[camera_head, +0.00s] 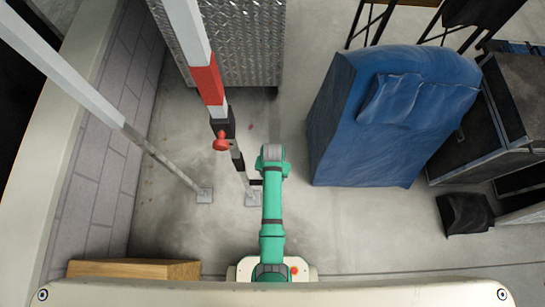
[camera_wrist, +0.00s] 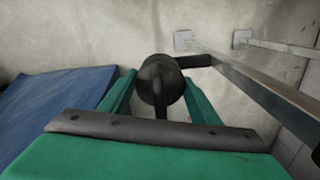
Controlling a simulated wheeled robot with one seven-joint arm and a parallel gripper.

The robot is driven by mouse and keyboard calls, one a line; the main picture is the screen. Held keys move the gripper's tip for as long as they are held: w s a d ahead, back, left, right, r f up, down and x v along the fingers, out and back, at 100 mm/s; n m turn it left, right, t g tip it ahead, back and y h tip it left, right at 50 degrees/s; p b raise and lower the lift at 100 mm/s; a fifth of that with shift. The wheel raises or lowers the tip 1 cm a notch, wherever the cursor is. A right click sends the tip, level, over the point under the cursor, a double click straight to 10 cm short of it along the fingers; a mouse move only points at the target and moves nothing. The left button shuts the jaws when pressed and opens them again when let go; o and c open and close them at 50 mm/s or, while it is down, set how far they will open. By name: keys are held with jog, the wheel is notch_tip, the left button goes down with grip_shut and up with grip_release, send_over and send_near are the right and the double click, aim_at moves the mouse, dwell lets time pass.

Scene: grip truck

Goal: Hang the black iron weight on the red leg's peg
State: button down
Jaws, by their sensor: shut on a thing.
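The black iron weight (camera_wrist: 158,80) is a dark round body between the green fingers of my gripper (camera_wrist: 160,76) in the wrist view. My gripper is shut on it, with a dark shank running back between the fingers. A dark stub, apparently the peg (camera_wrist: 196,61), sticks out from a grey leg (camera_wrist: 250,85) toward the weight. Its near end meets the weight's outline; I cannot tell whether the weight is on it or only in front. In the head view, the red-banded leg (camera_head: 207,82) slants down beside my arm. My gripper and the weight are not clear there.
A red knob (camera_head: 221,141) sticks out from the red-banded leg. A second pale leg (camera_head: 160,157) stands left, near the block wall (camera_head: 97,175). A blue-covered object (camera_head: 385,120) stands right, with dark cases (camera_head: 490,120) beyond. A wooden box (camera_head: 135,269) lies lower left. Floor between is clear.

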jog(key=shift+f, duration=1.4)
jog(key=shift+f, duration=0.45)
dwell(0.5)
jog(key=c, duration=0.7)
grip_release()
jog(key=shift+c, duration=0.2)
jog(key=shift+o, duration=1)
jog(key=shift+s+f, duration=0.1)
notch_tip(320, 180, up, 11)
jog(key=shift+f, duration=0.1)
